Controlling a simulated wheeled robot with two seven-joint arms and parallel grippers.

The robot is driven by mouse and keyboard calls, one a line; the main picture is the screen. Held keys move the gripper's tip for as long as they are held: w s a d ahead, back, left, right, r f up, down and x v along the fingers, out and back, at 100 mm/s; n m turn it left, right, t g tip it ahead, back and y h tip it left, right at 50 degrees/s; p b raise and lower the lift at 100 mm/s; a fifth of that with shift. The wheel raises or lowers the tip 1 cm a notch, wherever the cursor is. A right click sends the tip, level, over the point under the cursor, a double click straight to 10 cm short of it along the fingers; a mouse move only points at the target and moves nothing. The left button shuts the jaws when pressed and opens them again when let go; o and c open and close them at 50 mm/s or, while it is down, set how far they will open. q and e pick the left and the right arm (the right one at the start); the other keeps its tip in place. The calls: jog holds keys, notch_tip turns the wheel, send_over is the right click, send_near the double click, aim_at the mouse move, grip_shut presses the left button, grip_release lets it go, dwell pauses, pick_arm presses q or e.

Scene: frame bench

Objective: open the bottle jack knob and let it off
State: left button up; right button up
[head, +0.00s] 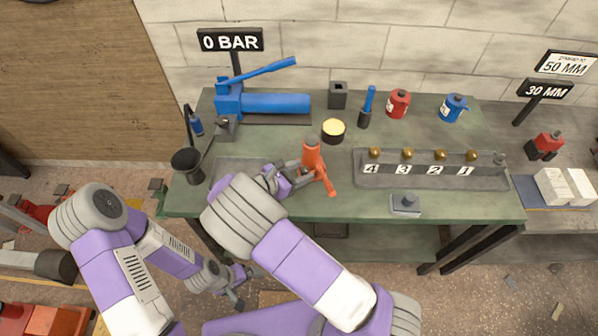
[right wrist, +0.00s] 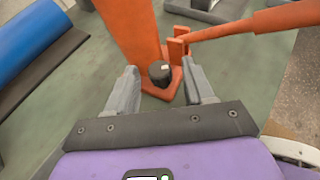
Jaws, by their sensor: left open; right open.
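The orange bottle jack (head: 313,158) stands upright on the green bench near its front middle. In the right wrist view the jack (right wrist: 128,35) fills the top, with its orange lever reaching right. The dark round knob (right wrist: 159,73) sits low on the jack's near side. My right gripper (right wrist: 165,88) is open, its fingers on either side of the knob with gaps showing; I cannot tell whether either finger touches the jack. In the head view my right gripper (head: 290,180) is at the jack's left side. My left gripper (head: 236,290) is open, low in front of the bench.
A blue hydraulic pump (head: 275,103) lies at the back left under a "0 BAR" sign (head: 230,40). A numbered rack (head: 430,168) with brass balls is right of the jack. A black cup (head: 187,165) stands at the left. Red (head: 398,103) and blue (head: 453,107) cans stand behind.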

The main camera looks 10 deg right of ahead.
grip_shut()
jog(key=shift+s+n+t+y, duration=0.2)
jog(key=shift+n+t+y, duration=0.3)
jog(key=shift+n+t, duration=0.4)
jog(key=shift+s+d+f+n+t+y+b, duration=0.1)
jog(key=shift+d+n+t+y+b, duration=0.05)
jog(key=shift+n+t+y+b, duration=0.55)
jog(key=n+b, duration=0.1)
jog(key=n+t+y+b, duration=0.2)
jog(key=shift+s+d+f, duration=0.15)
jog(key=shift+d, duration=0.1)
jog(key=shift+s+d+r+n+t+y+b, duration=0.1)
jog(key=shift+n+t+y+b, duration=0.35)
jog(key=shift+n+y+b, duration=0.2)
jog(key=shift+d+r+n+t+y+b, duration=0.1)
jog(key=shift+n+t+y+b, duration=0.4)
jog(key=shift+y, duration=0.25)
jog(key=shift+r, duration=0.1)
